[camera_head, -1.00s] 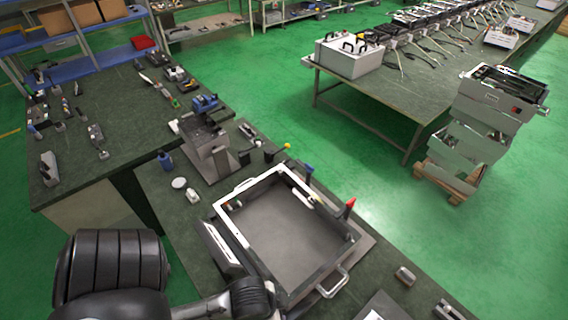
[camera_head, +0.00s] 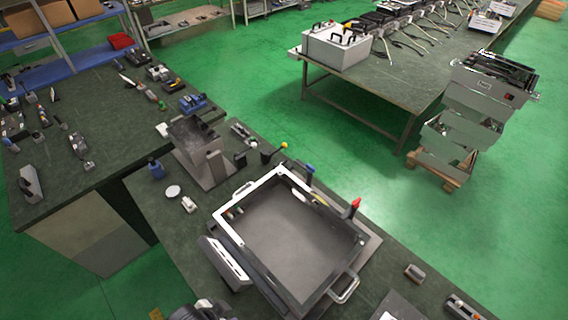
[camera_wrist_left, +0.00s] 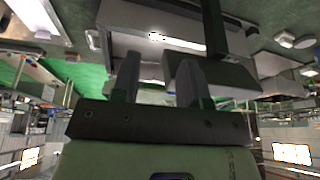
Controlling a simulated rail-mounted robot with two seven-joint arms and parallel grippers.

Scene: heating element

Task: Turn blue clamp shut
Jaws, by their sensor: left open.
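The blue clamp (camera_head: 309,168) stands at the far edge of an open metal box (camera_head: 290,230), between a yellow-tipped clamp (camera_head: 283,146) and a red-tipped clamp (camera_head: 355,203). It is small, and how far it is turned cannot be told. My left gripper (camera_wrist_left: 161,82) is open and empty in the left wrist view, with pale and dark box-like surfaces beyond its fingers. The blue clamp cannot be made out there. In the head view only a dark piece of my arm shows at the bottom edge, well away from the clamp. My right gripper is not in view.
The metal box has a handle (camera_head: 345,290) at its near right corner and a small panel (camera_head: 224,262) on its left. A grey metal block fixture (camera_head: 200,148) stands behind it. The green floor (camera_head: 390,215) beyond the clamps is open.

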